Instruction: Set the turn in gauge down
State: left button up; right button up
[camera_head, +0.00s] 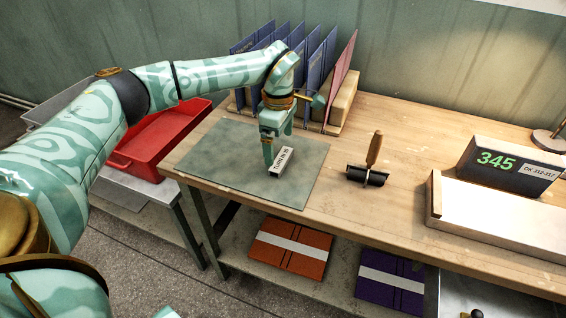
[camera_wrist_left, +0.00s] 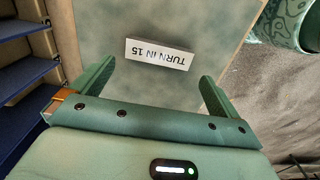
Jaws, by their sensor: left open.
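The turn in gauge is a small pale block (camera_head: 282,161) marked "TURN IN 15". It lies on the grey-green mat (camera_head: 223,153) on the workbench, near the mat's right part. The gauge also shows in the left wrist view (camera_wrist_left: 158,54), beyond the fingertips and between their lines. My left gripper (camera_head: 270,158) is right beside the gauge in the head view, pointing down. In the left wrist view my left gripper (camera_wrist_left: 154,84) is open, with nothing between its fingers. My right gripper is not in view.
A rack of blue boards and one pink board (camera_head: 342,67) stands behind the mat. A brayer (camera_head: 370,170) stands right of it. A display reading 345 (camera_head: 507,168) and a white-topped tray (camera_head: 497,222) are at right. A red tray (camera_head: 160,140) is at left.

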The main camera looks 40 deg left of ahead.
aim_at(280, 159)
pick_arm(q)
notch_tip(280, 159, down, 5)
jog(key=b, duration=0.2)
jog(key=shift+w+f+b, duration=0.15)
jog(key=shift+f+b, duration=0.05)
jog(key=shift+b, duration=0.15)
jog(key=shift+r, duration=0.2)
jog(key=shift+c, duration=0.7)
jog(key=c, duration=0.7)
jog(key=shift+c, duration=0.2)
